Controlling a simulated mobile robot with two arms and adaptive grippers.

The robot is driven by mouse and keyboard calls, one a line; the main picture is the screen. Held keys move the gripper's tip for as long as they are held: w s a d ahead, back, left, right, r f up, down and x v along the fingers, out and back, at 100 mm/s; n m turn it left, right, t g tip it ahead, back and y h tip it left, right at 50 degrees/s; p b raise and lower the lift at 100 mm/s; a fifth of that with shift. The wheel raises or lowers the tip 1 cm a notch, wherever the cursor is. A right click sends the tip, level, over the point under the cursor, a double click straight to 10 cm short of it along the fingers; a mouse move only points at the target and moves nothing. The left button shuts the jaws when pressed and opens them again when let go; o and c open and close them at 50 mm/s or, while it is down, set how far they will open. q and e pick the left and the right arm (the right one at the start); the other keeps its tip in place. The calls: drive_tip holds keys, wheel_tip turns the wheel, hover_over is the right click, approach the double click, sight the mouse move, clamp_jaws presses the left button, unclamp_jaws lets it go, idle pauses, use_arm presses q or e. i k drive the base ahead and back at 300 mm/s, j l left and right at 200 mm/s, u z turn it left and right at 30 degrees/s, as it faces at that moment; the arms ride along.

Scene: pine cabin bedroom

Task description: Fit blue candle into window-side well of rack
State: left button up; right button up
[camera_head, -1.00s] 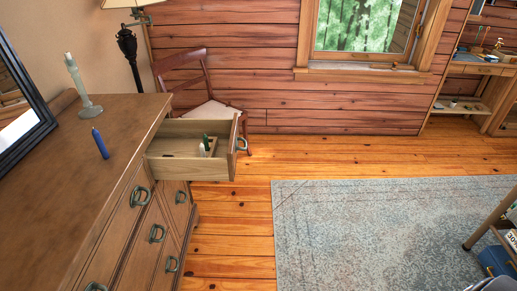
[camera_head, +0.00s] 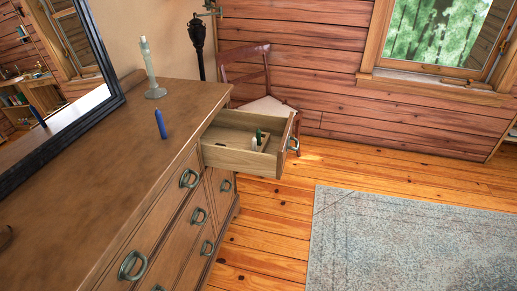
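The dresser's top drawer (camera_head: 238,160) is pulled open. Inside it, toward its front, is what looks like a small wooden rack (camera_head: 267,141) with a white candle (camera_head: 254,144) and a green candle (camera_head: 259,134). Its wells are too small to make out. Neither of my grippers is in view.
A grey-green candlestick with a pale candle (camera_head: 149,68) stands behind the blue candle. A dark-framed mirror (camera_head: 75,60) rises at the dresser's back. A chair (camera_head: 262,105) stands beyond the drawer. Bare floor and a rug (camera_head: 410,240) lie to the right.

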sight(265, 136)
drive_tip(key=u, duration=0.5)
drive_tip(key=i+l+u, duration=0.2)
drive_tip(key=l+u, duration=0.15)
drive_tip(key=i+l+u, duration=0.15)
drive_tip(key=l+u, duration=0.5)
drive_tip(key=i+l+u, duration=0.1)
drive_tip(key=l+u, duration=0.25)
drive_tip(key=l, duration=0.2)
